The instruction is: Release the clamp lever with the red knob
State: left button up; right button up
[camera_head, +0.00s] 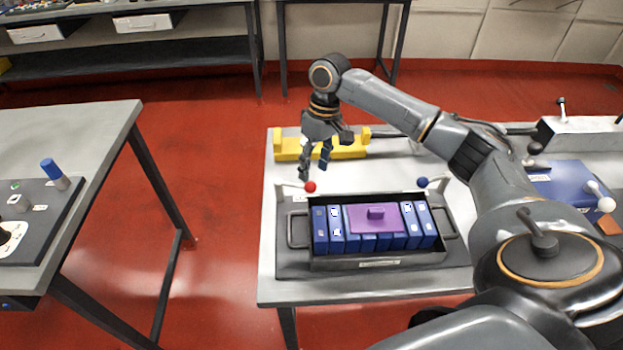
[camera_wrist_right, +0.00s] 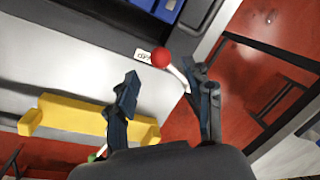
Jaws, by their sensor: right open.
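The red knob (camera_head: 310,187) tops a pale clamp lever at the back left corner of the battery tray (camera_head: 335,264). In the right wrist view the red knob (camera_wrist_right: 161,57) shows just beyond the fingertips, on its white lever (camera_wrist_right: 179,77). My right gripper (camera_head: 315,172) points down over the table, just above and behind the knob. It is open and empty, its fingers (camera_wrist_right: 160,80) spread to either side of the lever in the wrist picture. I cannot tell any contact. My left gripper is not in view.
Blue batteries fill the tray, with a purple block (camera_head: 375,217) on top. A blue knob (camera_head: 422,182) stands at the tray's back right. A yellow bracket (camera_head: 290,149) lies behind the gripper. A blue box (camera_head: 565,184) with levers is at the right.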

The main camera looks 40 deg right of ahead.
aim_at(311, 182)
jog(key=f, duration=0.3)
jog(key=shift+s+a+f, duration=0.15)
jog(key=shift+a+f, duration=0.25)
jog(key=shift+f, duration=0.5)
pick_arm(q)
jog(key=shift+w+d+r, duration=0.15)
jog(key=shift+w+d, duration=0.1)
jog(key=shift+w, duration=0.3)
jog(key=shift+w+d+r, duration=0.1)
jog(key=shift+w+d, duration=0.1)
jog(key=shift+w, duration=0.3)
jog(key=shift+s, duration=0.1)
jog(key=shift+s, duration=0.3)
pick_arm(e)
jog(key=shift+a, duration=0.1)
grip_shut()
